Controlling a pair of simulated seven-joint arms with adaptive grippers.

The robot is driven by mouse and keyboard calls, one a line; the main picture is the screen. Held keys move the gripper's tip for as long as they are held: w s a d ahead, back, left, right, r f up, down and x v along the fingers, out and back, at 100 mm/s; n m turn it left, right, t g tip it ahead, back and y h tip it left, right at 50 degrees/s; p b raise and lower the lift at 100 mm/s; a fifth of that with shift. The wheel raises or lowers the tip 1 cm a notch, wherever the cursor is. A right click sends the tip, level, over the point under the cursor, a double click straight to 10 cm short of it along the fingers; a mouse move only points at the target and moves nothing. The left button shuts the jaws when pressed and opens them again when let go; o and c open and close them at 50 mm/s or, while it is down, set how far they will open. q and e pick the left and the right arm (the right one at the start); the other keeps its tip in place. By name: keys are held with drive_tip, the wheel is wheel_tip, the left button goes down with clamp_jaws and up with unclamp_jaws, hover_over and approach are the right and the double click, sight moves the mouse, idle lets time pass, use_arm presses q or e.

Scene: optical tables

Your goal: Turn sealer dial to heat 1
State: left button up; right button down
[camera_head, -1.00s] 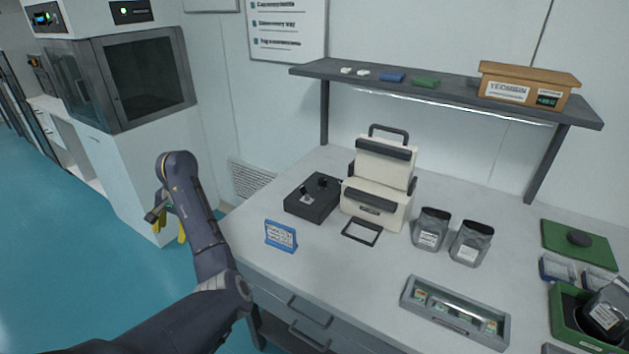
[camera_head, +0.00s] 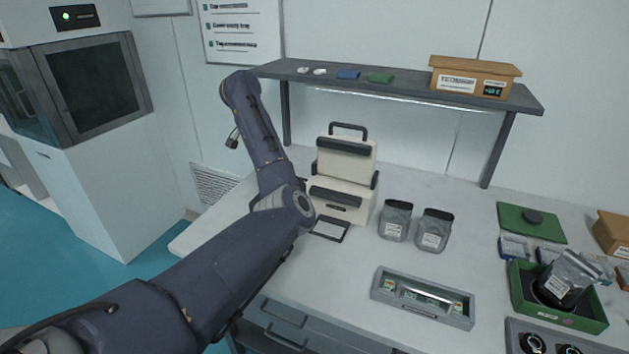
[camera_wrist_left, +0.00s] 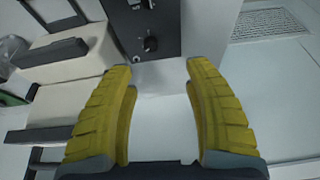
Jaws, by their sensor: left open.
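The sealer (camera_head: 338,185) is a cream unit with dark bars and a top handle, standing at the back of the bench. In the left wrist view its cream body (camera_wrist_left: 65,68) is on the left. Beside it is a dark control box (camera_wrist_left: 170,18) with a round black dial (camera_wrist_left: 150,44) and another small control near the top edge. In the head view my left arm hides this box. My left gripper (camera_wrist_left: 158,66) is open and empty, its yellow fingers pointing towards the box, with the dial just beyond and between the tips. My right gripper is out of view.
A small dark frame (camera_head: 331,229) lies before the sealer. Two grey pouches (camera_head: 395,221) stand to its right. A shelf (camera_head: 400,88) with a cardboard box (camera_head: 474,77) overhangs the back. A grey tray (camera_head: 422,298) and green bin (camera_head: 553,301) are further right.

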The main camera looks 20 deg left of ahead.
use_arm(q)
drive_tip(key=x, duration=0.5)
drive_tip(key=w+d+x, duration=0.1)
drive_tip(key=x, duration=0.5)
drive_tip(key=w+d+x, duration=0.1)
drive_tip(key=x, duration=0.5)
drive_tip(key=shift+w+d+r, duration=0.1)
drive_tip(key=shift+d+r, duration=0.1)
clamp_jaws()
